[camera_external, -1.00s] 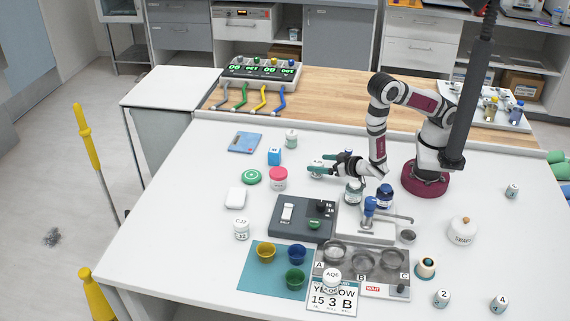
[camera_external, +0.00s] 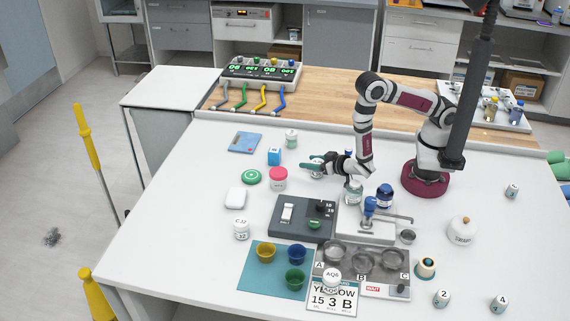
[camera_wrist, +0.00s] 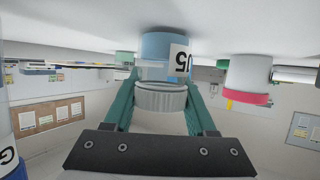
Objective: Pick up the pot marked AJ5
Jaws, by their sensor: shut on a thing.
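My gripper (camera_external: 313,166) is low over the back middle of the white table, fingers pointing left. Its green fingers (camera_wrist: 160,100) are shut around a small pot (camera_wrist: 160,97) with a ribbed pale grey lid. The wrist view is upside down. A white label with part of a code, ending in what looks like a 5, shows just beyond the lid against blue; the full marking cannot be read. In the external view the fingers largely cover the pot (camera_external: 317,159). Whether its base touches the table is unclear.
A dark grey device (camera_external: 292,230) lies in front.

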